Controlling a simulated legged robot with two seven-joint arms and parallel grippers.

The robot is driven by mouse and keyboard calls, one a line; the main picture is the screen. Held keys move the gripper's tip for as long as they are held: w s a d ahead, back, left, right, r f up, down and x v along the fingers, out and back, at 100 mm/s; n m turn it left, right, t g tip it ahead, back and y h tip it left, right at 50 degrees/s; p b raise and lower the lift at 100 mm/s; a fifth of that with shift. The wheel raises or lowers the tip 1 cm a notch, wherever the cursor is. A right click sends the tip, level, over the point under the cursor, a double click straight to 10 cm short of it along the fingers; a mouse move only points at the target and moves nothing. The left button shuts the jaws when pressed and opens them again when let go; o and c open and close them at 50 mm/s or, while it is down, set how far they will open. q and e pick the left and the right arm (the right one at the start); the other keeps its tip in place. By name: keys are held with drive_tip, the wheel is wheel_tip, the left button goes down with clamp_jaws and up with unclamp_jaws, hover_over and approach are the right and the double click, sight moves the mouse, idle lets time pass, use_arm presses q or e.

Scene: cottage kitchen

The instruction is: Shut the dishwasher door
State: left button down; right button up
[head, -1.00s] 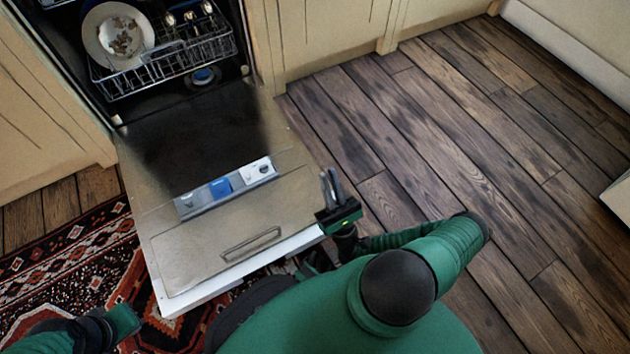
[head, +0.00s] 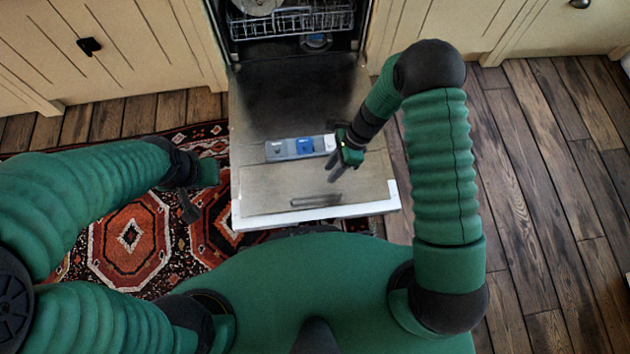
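The dishwasher door (head: 290,185) is folded down, its inner face up, with a detergent dispenser panel (head: 285,149) and a pale front edge towards me. The dishwasher cavity (head: 290,45) stands open behind it. My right gripper (head: 331,171) is over the right half of the door's inner face, by the dispenser's right end; its two fingers point towards the front edge, a little apart, with nothing between them. Whether it touches the door is unclear. My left gripper (head: 190,209) is left of the door, above the rug; its finger gap is hard to make out.
A rack (head: 285,20) with a plate (head: 252,4) is inside the dishwasher. Cream cabinets (head: 130,50) flank it. A patterned rug (head: 125,245) lies at left. The wooden floor (head: 540,190) at right is clear.

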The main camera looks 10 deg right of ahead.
drive_tip(key=b+x, duration=0.3)
drive_tip(key=x, duration=0.2)
drive_tip(key=w+b+x, duration=0.1)
drive_tip(key=b+x, duration=0.2)
drive_tip(key=x, duration=0.2)
drive_tip(key=b+x, duration=0.4)
drive_tip(key=x, duration=0.1)
drive_tip(key=shift+w+a+f, duration=0.2)
drive_tip(key=shift+w+f, duration=0.05)
drive_tip(key=shift+f, duration=0.1)
drive_tip(key=shift+s+a+f, duration=0.1)
drive_tip(key=shift+a+f, duration=0.1)
drive_tip(key=shift+f, duration=0.1)
drive_tip(key=shift+r, duration=0.1)
clamp_jaws()
